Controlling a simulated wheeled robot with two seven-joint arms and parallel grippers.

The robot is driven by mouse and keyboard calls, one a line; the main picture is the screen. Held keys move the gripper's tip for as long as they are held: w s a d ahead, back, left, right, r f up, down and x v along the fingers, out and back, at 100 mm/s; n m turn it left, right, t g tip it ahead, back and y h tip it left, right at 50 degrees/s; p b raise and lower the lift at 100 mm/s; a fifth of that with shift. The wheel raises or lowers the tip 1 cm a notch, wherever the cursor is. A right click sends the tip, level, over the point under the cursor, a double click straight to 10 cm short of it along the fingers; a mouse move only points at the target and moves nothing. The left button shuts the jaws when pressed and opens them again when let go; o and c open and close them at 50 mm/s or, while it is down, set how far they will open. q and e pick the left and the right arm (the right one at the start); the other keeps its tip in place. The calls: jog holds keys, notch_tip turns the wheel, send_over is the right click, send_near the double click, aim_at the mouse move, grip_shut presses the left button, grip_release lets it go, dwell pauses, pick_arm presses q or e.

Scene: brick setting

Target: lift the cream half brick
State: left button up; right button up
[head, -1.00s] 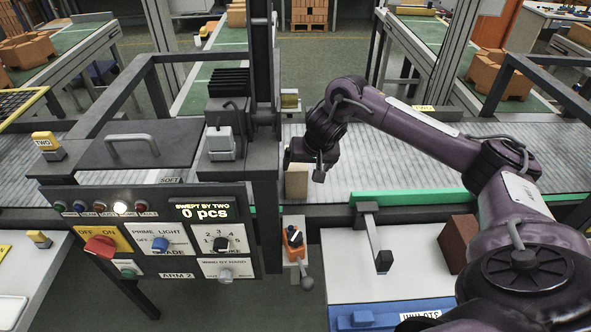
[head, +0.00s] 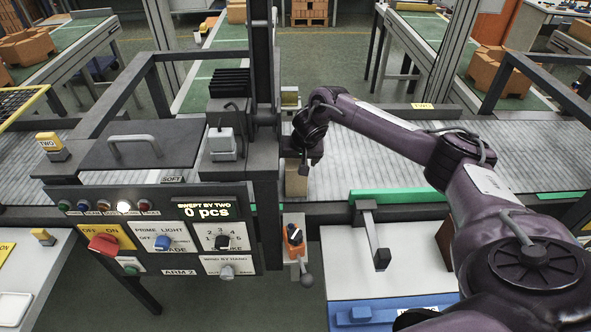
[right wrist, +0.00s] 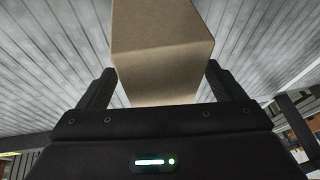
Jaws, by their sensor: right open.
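The cream half brick (head: 296,182) stands upright on the grey roller conveyor, beside the dark post of the machine. In the right wrist view the brick (right wrist: 160,45) is large and centred, its near edge between the two fingers. My right gripper (head: 299,158) is at the brick's top in the head view, and the wrist partly hides it. In the right wrist view the right gripper (right wrist: 160,72) is open, with a finger on each side and gaps to the brick. My left gripper is not in view.
The machine's dark post (head: 264,140) stands close on the left of the brick. A control panel (head: 160,235) is at the front left. A green rail (head: 400,195) runs along the conveyor's near edge. The conveyor (head: 390,165) is clear to the right.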

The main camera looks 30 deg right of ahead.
jog(key=shift+f+p, duration=0.2)
jog(key=shift+p, duration=0.15)
dwell(0.6)
jog(key=shift+s+r, duration=0.1)
jog(key=c, duration=1.5)
